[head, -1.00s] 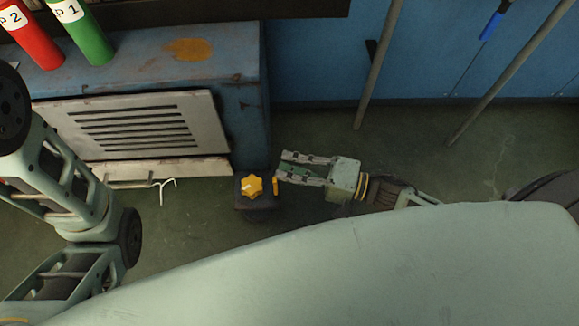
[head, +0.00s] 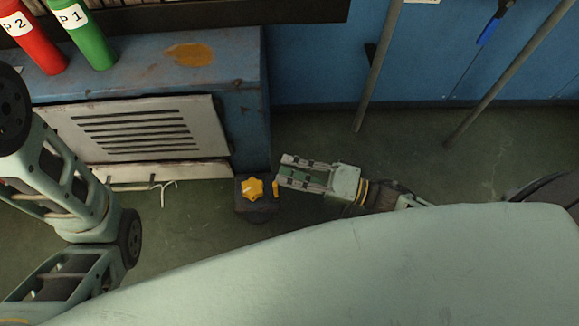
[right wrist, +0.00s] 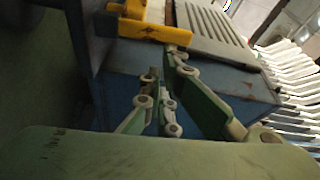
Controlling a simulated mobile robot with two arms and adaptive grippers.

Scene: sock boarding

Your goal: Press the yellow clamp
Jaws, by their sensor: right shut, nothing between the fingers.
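The yellow clamp (head: 275,188) shows as a small upright yellow piece at the right edge of a dark block, beside a yellow star-shaped knob (head: 252,188). In the right wrist view the yellow clamp (right wrist: 155,31) is a bar across the top, just ahead of my fingers. My right gripper (head: 281,172) is shut and empty, its tips close to the right side of the clamp. In the right wrist view my right gripper (right wrist: 162,68) has its tips just below the bar; I cannot tell whether they touch it. My left gripper is out of view; only its arm shows.
A blue cabinet (head: 252,130) with a slatted pale panel (head: 145,128) stands behind the block. Red (head: 37,45) and green (head: 88,38) cylinders stand on it. Two slanting poles (head: 375,70) rise at the right. The green floor (head: 420,150) right of the cabinet is mostly clear.

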